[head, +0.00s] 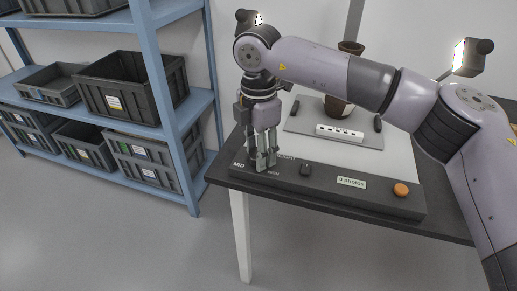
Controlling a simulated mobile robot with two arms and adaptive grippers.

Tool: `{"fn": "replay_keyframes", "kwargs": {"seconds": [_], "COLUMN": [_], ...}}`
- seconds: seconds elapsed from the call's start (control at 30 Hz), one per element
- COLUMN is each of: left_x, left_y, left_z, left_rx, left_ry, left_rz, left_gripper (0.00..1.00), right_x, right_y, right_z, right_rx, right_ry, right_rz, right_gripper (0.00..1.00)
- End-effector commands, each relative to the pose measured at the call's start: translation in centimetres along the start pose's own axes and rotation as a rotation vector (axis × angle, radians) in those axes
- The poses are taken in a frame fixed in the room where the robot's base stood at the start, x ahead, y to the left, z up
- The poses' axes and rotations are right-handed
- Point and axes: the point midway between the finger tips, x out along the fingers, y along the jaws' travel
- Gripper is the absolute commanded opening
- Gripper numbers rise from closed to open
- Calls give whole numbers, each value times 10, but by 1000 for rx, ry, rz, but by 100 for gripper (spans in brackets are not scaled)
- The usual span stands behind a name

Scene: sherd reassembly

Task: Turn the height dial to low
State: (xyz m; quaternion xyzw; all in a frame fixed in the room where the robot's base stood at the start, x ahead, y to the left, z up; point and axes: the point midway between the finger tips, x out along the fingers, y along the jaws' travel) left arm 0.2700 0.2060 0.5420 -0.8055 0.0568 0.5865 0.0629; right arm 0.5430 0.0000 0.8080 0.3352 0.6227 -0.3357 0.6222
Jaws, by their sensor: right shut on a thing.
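My right gripper (263,162) comes down on the left end of the dark control panel (335,188) at the table's front edge. Its fingers are shut around the height dial, which they hide almost wholly. The word MID is readable just left of the fingers, and more small lettering shows to the right of and below them. I cannot tell which setting the dial points to. My left gripper is not in view.
A second dark knob (305,169), a small display reading 8 photos (351,182) and an orange button (400,190) sit along the panel. Behind are a white scale bar (339,133), a brown pot (335,108) and lamps. A blue shelf (178,125) with grey crates stands left.

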Motion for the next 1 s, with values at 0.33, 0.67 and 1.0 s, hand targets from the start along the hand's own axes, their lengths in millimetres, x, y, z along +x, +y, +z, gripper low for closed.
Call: {"fn": "replay_keyframes", "kwargs": {"seconds": [0.33,0.67,1.0], "left_x": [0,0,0], "left_y": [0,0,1], "left_z": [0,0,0], "left_rx": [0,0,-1], "left_ry": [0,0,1], "left_rz": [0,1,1], "left_gripper": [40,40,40], "right_x": [-1,0,-39], "right_y": [1,0,1], "right_z": [1,0,0], "right_rx": [0,-1,1], "right_ry": [-1,0,-2], "right_rz": [3,1,6], "right_gripper": [53,59,59]}}
